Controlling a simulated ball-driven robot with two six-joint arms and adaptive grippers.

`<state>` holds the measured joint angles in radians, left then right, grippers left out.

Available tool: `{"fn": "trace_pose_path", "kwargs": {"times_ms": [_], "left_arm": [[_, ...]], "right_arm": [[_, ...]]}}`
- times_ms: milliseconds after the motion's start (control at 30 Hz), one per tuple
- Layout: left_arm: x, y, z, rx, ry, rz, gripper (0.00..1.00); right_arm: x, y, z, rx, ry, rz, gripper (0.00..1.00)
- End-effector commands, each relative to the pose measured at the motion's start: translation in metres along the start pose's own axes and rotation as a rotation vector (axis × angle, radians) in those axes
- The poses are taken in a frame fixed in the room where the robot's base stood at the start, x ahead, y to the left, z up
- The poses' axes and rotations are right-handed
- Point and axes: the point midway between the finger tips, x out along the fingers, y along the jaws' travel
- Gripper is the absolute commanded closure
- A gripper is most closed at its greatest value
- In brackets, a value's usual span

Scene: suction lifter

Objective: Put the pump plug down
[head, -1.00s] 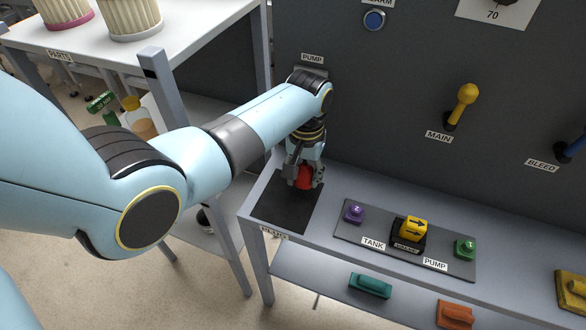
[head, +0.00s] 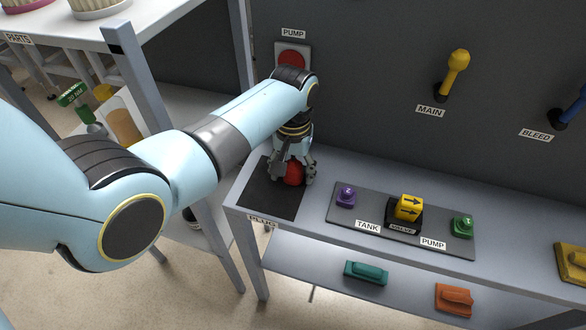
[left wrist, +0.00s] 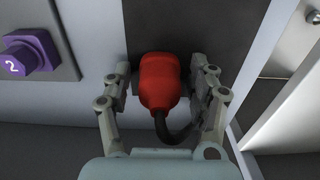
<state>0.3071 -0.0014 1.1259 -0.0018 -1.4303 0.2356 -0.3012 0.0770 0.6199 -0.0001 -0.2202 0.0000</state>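The red pump plug (head: 293,173) is at the right part of the black mat (head: 264,196) on the bench, and appears to rest on it. My left gripper (head: 294,180) is over it, fingers down. In the left wrist view the plug (left wrist: 160,82) lies between the two spread fingers of the gripper (left wrist: 161,78), with a gap on each side. A dark cord runs from the plug towards the gripper's palm. The mat (left wrist: 165,22) shows beyond the plug. My right gripper is not in view.
A panel with a purple block (head: 345,196), a yellow valve block (head: 409,207) and a green block (head: 463,226) lies right of the mat. A red round PUMP fitting (head: 291,58) is on the wall behind my arm. A post (head: 140,85) stands left.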

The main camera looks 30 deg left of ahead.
Motion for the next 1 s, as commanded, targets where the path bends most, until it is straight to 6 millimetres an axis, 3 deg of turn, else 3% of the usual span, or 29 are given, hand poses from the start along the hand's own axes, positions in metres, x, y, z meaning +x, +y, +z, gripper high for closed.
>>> {"fn": "trace_pose_path", "kwargs": {"times_ms": [267,700,1000], "left_arm": [[-0.010,0.000,-0.001,0.000,0.001,0.000,0.41],[-0.100,0.000,-0.001,0.000,0.003,0.001,0.41],[-0.123,0.000,-0.001,0.000,0.000,0.000,0.41]], "right_arm": [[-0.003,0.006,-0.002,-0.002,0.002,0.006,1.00],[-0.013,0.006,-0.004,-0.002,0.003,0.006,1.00],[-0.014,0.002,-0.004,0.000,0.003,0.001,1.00]]}}
